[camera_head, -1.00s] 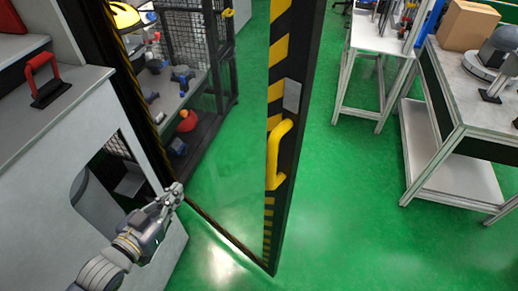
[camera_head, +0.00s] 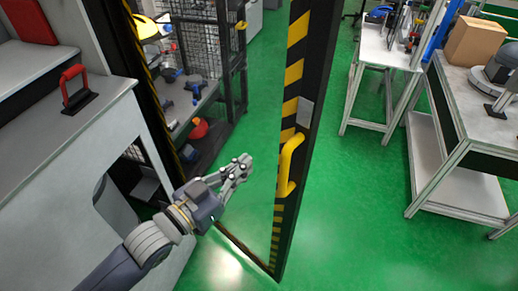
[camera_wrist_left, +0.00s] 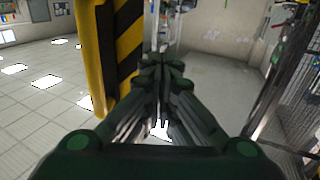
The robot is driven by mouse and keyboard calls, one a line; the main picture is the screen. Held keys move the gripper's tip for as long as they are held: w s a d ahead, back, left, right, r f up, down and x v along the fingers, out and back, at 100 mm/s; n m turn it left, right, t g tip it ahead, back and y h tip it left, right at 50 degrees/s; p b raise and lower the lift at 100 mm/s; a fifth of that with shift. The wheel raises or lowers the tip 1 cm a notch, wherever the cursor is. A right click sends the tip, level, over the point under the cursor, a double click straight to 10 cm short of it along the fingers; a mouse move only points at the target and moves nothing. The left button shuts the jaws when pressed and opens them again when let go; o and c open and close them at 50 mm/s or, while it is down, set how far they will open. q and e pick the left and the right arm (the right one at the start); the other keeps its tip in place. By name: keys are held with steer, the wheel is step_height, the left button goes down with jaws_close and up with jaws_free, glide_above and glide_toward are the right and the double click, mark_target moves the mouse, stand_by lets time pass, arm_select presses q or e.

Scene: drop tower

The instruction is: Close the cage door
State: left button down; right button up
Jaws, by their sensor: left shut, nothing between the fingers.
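The cage door (camera_head: 305,105) stands open in the head view, a tall dark frame with yellow and black stripes and a clear pane. A yellow handle (camera_head: 288,165) is fixed to its edge. My left gripper (camera_head: 243,165) is shut and empty, to the left of the handle and apart from it. In the left wrist view the fingers (camera_wrist_left: 161,75) are together, and the striped door edge (camera_wrist_left: 125,45) with the yellow handle (camera_wrist_left: 92,55) stands to their left. My right gripper is not in view.
A grey cabinet (camera_head: 80,130) with a red handle (camera_head: 75,88) stands at the left. A mesh rack (camera_head: 238,85) with tools is behind the door pane. Workbenches (camera_head: 465,125) stand at the right, one bearing a cardboard box (camera_head: 474,40). Green floor (camera_head: 365,215) is clear right of the door.

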mark_target(267, 147)
arm_select(q)
steer(key=p+x, duration=0.1)
steer(key=x, duration=0.4)
steer(key=shift+w+d, duration=0.2)
steer(key=shift+w, duration=0.05)
steer(key=shift+w+d, duration=0.1)
steer(key=shift+w, duration=0.05)
